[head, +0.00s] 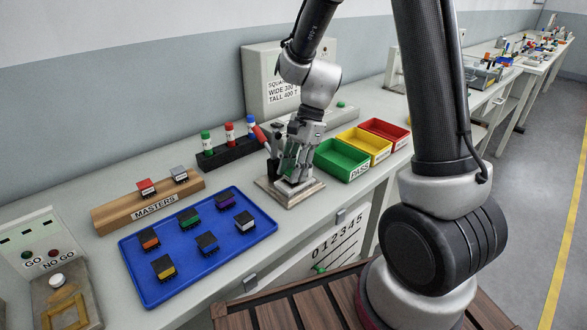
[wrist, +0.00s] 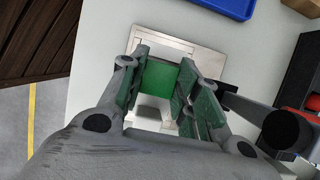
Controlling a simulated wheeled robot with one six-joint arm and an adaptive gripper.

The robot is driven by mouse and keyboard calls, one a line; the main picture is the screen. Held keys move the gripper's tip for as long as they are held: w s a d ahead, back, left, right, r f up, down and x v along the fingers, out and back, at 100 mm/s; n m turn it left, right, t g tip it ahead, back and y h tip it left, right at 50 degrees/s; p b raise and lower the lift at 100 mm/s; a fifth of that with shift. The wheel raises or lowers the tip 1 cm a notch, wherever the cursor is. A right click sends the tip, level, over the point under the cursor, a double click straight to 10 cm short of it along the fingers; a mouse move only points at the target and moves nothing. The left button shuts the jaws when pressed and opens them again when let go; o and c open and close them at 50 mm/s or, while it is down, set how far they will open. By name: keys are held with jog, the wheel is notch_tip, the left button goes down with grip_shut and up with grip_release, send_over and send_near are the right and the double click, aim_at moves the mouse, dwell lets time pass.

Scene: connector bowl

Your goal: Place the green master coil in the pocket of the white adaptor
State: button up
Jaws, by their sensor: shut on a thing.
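My gripper (head: 291,166) points down over a silver fixture plate (head: 289,199) on the bench. In the wrist view, its green-padded fingers (wrist: 162,66) are shut on the green master coil (wrist: 159,74), whose flat green face shows between the fingertips. A pale piece (wrist: 148,125) and a grey block show between the fingers, nearer the palm. The pale piece may be the white adaptor, but its pocket is hidden. I cannot tell whether the coil touches the adaptor or sits in it.
A red-handled clamp (head: 260,136) stands close left of my gripper. Green, yellow and red bins (head: 343,160) are to the right. A blue tray (head: 262,232) of connectors and a wooden MASTERS rack (head: 113,218) are left. A black marker rack (head: 229,153) stands behind.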

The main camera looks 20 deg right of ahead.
jog(key=o, duration=1)
jog(key=v, duration=1.2)
jog(key=shift+s+d+r+n+t+h, duration=0.9)
jog(key=shift+s+d+r+n, duration=1.05)
jog(key=shift+s, duration=1.4)
jog(key=shift+s+d+r+n+t+h, duration=0.5)
jog(key=shift+s+d+r+n+t, duration=0.8)
jog(key=shift+s+n, duration=1.7)
jog(key=shift+s+d+r+n+t+h, duration=0.85)
jog(key=shift+s+d+n, duration=1.05)
jog(key=shift+s, duration=1.75)
jog(key=shift+r, duration=0.25)
